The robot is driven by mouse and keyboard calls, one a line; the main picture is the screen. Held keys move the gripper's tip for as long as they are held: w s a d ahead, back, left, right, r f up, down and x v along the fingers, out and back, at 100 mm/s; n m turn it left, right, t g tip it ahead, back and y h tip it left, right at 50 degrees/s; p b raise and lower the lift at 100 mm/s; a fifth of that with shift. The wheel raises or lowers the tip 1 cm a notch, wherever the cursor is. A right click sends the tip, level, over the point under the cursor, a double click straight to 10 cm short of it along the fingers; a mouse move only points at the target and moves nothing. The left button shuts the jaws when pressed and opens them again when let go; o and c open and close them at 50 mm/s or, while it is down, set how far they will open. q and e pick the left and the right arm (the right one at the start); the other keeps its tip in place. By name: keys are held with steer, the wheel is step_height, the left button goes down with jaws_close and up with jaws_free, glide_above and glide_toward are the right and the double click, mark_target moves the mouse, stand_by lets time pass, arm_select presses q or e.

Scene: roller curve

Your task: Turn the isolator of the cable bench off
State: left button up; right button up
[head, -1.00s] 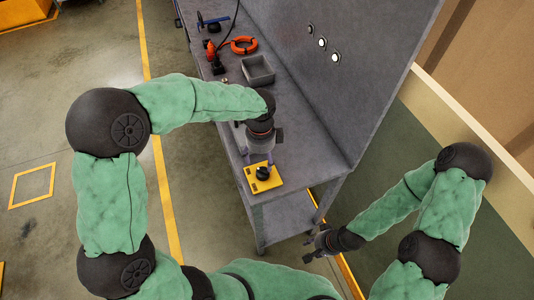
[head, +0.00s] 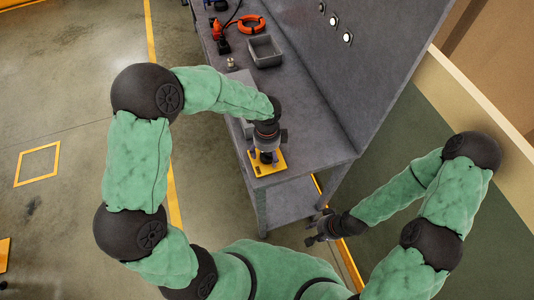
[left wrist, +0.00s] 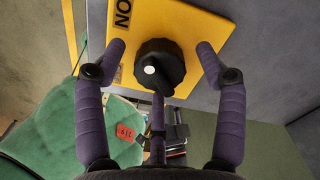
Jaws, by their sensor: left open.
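The isolator is a yellow plate (head: 258,171) with a black rotary knob, lying on the near end of the grey bench (head: 310,125). In the left wrist view the yellow plate (left wrist: 212,68) carries the black knob (left wrist: 160,67), with a white spot on it, and partly cut-off black letters at its top left. My left gripper (head: 267,157) is above the plate and hides most of the knob in the head view. In the left wrist view its purple fingers (left wrist: 161,50) are open, one on each side of the knob with visible gaps. My right gripper (head: 320,229) hangs low beside the bench's near end, away from the isolator.
A grey tray (head: 265,50), an orange cable coil (head: 250,24) and a black-and-orange plug (head: 222,45) sit farther back on the bench. A grey upright panel (head: 365,75) runs along the bench's right side. A red tag (left wrist: 125,132) shows in the left wrist view.

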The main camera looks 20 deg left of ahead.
arm_select(q)
steer(key=c, duration=1.1)
steer(key=shift+c, duration=0.2)
